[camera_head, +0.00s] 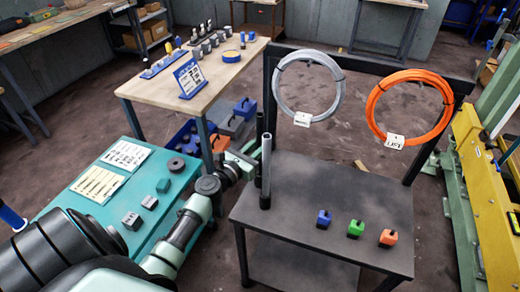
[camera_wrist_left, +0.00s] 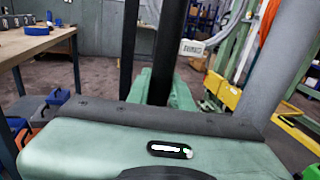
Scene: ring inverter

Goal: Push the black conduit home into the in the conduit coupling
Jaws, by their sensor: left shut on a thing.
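The black conduit (camera_wrist_left: 168,45) stands upright between the green fingers of my left gripper (camera_wrist_left: 165,90) in the left wrist view. In the head view the black conduit (camera_head: 258,148) is a thin dark upright strip just left of a grey upright tube (camera_head: 267,160). My left gripper (camera_head: 248,163) reaches it from the left and is shut on it. A short black collar (camera_head: 265,202), which looks like the coupling, sits at the grey tube's foot on the dark table. The conduit's lower end is hidden, so I cannot tell how it meets a coupling. My right gripper is not in view.
A teal table (camera_head: 85,200) with small parts stands at left.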

